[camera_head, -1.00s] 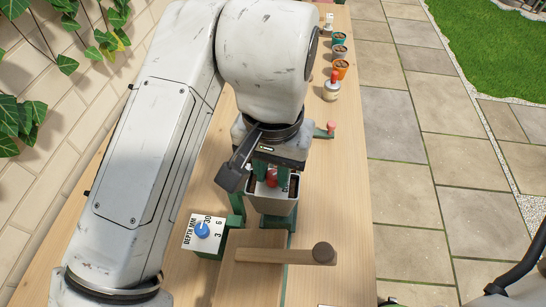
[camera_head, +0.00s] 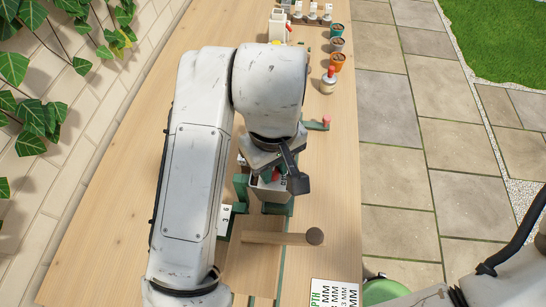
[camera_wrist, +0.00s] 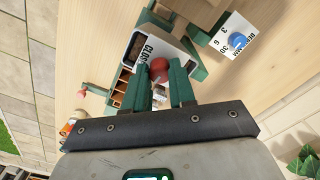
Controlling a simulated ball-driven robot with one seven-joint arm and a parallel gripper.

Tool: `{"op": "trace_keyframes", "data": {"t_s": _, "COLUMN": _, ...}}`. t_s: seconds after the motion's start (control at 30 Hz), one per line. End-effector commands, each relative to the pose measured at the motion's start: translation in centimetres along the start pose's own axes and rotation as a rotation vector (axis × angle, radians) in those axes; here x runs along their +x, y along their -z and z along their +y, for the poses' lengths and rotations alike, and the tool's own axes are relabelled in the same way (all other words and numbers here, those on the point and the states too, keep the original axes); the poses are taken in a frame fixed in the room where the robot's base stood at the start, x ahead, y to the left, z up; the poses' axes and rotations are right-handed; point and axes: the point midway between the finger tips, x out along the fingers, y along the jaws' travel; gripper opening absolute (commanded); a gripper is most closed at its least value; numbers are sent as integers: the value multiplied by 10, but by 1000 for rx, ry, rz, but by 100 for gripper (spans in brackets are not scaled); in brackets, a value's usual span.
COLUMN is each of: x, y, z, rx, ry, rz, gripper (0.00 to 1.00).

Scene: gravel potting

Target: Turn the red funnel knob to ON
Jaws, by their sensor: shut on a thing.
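The red funnel knob (camera_wrist: 158,70) is a round red ball in the wrist view, on the pale funnel box (camera_wrist: 168,48). A label beside it starts "CLOS"; the rest is hidden. My gripper (camera_wrist: 160,82) has its two green fingers on either side of the knob, shut on it. In the head view the knob (camera_head: 276,175) is a small red patch under my wrist, mostly hidden by my gripper (camera_head: 273,178). The funnel box (camera_head: 262,192) stands there in a green frame. I cannot read which mark the knob points to.
A blue dial (camera_wrist: 237,41) on a white numbered plate sits beside the funnel. A wooden handle (camera_head: 280,238) sticks out in front. The bench's right strip is mostly clear.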

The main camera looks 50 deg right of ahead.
Motion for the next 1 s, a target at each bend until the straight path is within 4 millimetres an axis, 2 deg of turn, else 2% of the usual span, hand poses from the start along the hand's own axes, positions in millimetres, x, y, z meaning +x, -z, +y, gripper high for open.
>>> {"op": "trace_keyframes", "data": {"t_s": 0.3, "x": 0, "y": 0, "z": 0, "rx": -96, "ry": 0, "rz": -2, "gripper": 0}}
{"op": "trace_keyframes", "data": {"t_s": 0.77, "x": 0, "y": 0, "z": 0, "rx": -110, "ry": 1, "rz": -1, "gripper": 0}}
{"op": "trace_keyframes", "data": {"t_s": 0.8, "x": 0, "y": 0, "z": 0, "rx": -109, "ry": 1, "rz": -1, "gripper": 26}}
{"op": "trace_keyframes", "data": {"t_s": 1.0, "x": 0, "y": 0, "z": 0, "rx": -109, "ry": 1, "rz": 0, "gripper": 45}}
